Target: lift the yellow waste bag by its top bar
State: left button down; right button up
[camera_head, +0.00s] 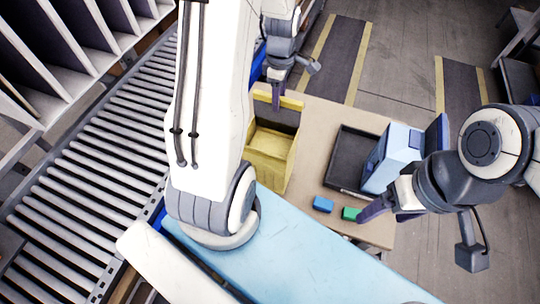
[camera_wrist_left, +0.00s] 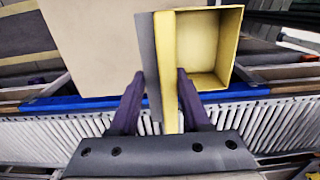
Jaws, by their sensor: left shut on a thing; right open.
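The yellow waste bag (camera_head: 268,153) is an open box-like shape at the left end of the tan table, with a dark grey panel and a yellow top bar (camera_head: 290,103). My left gripper (camera_head: 276,97) is shut on the top bar from above. In the left wrist view, the fingers of my left gripper (camera_wrist_left: 160,75) stand on both sides of the yellow bar (camera_wrist_left: 169,70) and grey panel, with the yellow bag (camera_wrist_left: 205,45) open to the right. I cannot tell whether the bag's base touches the table. My right gripper (camera_head: 374,211) is open beside the green block.
A blue block (camera_head: 323,204) and a green block (camera_head: 351,214) lie near the front of the tan table (camera_head: 318,130). A dark tray (camera_head: 350,157) and a light-blue box (camera_head: 391,160) stand to the right. A roller conveyor (camera_head: 90,180) runs along the left.

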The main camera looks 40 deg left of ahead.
pick_arm(q)
jog(key=s+d+r+p, duration=0.3)
jog(key=s+r+p, duration=0.1)
jog(key=s, duration=0.7)
jog(key=shift+s+r, duration=0.3)
jog(key=shift+r, duration=0.2)
pick_arm(e)
notch_tip(320, 180, up, 4)
dwell(0.5)
jog(key=shift+c, duration=0.4)
